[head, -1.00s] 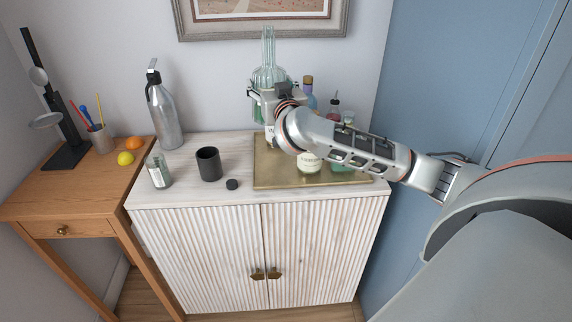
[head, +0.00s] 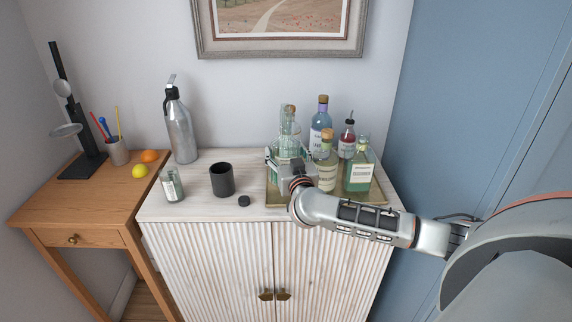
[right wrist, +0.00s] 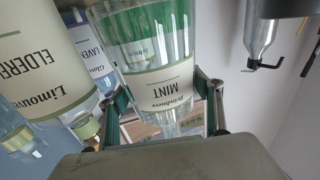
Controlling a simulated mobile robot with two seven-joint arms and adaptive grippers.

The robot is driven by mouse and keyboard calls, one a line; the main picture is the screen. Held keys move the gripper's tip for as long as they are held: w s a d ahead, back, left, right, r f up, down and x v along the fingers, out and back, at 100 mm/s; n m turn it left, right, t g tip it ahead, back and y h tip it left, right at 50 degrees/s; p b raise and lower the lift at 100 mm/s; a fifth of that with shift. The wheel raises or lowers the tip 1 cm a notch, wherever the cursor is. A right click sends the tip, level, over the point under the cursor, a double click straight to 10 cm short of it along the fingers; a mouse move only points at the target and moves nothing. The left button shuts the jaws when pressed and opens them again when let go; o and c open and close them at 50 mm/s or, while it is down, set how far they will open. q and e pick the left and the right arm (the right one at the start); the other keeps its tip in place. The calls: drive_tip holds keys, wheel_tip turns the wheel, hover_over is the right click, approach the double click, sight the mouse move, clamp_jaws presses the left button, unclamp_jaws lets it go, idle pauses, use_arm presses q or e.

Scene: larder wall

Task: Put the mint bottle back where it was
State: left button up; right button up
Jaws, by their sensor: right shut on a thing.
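The mint bottle (right wrist: 165,82) is clear glass with green liquid and a white "MINT" label in the right wrist view. My right gripper (right wrist: 163,98) is shut on it, one finger on each side. In the head view the bottle (head: 287,122) stands about upright over the left part of the brass-coloured tray (head: 377,193), its lower part hidden behind my right gripper (head: 290,160). I cannot tell whether its base touches the tray. My left gripper is not in view.
On the tray stand a cream-labelled elderflower bottle (head: 327,174), a lavender bottle (head: 321,118), a dark red bottle (head: 347,137) and a green bottle (head: 359,172). Left on the cabinet are a dark cup (head: 222,180), black cap (head: 244,201), glass jar (head: 172,186) and metal flask (head: 180,128).

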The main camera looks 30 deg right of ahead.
drive_tip(key=shift+f+b, duration=0.35)
drive_tip(key=shift+f, duration=1.5)
drive_tip(key=shift+f, duration=0.1)
drive_tip(key=o, duration=1.5)
drive_tip(key=shift+f, duration=0.15)
drive_tip(key=shift+o, duration=0.2)
